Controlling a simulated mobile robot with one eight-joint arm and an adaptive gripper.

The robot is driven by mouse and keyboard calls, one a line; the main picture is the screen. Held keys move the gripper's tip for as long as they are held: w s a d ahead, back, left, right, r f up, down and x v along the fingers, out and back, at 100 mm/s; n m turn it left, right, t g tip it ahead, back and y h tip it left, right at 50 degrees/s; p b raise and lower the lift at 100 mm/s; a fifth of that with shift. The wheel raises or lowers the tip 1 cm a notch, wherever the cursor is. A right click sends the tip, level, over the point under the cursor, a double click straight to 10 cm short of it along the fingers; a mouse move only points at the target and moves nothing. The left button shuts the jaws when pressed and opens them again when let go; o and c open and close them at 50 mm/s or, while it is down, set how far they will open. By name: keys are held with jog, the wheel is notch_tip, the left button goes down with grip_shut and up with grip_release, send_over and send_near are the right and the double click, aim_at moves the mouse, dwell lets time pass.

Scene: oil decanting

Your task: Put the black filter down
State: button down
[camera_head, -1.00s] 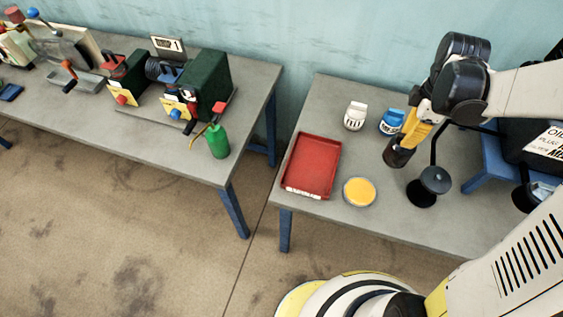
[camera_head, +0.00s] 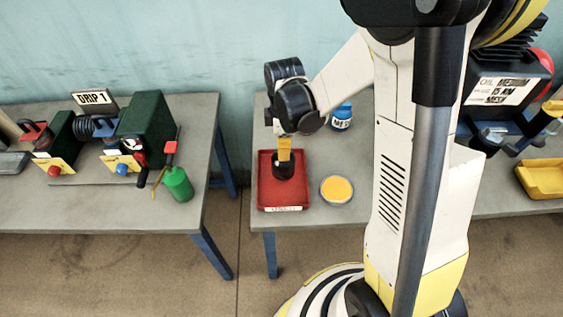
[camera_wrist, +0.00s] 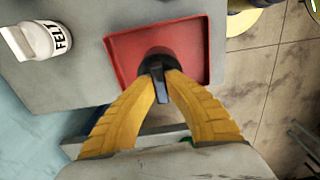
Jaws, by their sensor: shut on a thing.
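The black filter (camera_head: 284,170) is a short dark cylinder in my gripper (camera_head: 284,152), over the red tray (camera_head: 266,190) in the head view. In the wrist view the yellow fingers of my gripper (camera_wrist: 160,78) close on the filter (camera_wrist: 158,54), inside the outline of the red tray (camera_wrist: 122,48). The fingers and the arm hide part of the filter and tray. I cannot tell whether the filter touches the tray floor. The rest of the tray looks empty.
A yellow-topped round dish (camera_head: 337,189) stands right of the tray. A blue-labelled jar (camera_head: 341,117) is behind it, and a white jar (camera_wrist: 42,40) shows in the wrist view. A green bottle (camera_head: 178,184) stands on the left table. A yellow bin (camera_head: 540,180) is far right.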

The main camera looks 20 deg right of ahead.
aim_at(282, 171)
jog(key=shift+a+f, duration=0.2)
jog(key=shift+f+b, duration=0.7)
jog(key=shift+f, duration=1.15)
jog(key=shift+f, duration=0.1)
jog(key=shift+f, duration=0.15)
jog(key=c, duration=1.6)
grip_release()
jog(key=shift+o, duration=0.2)
jog(key=shift+r, duration=0.2)
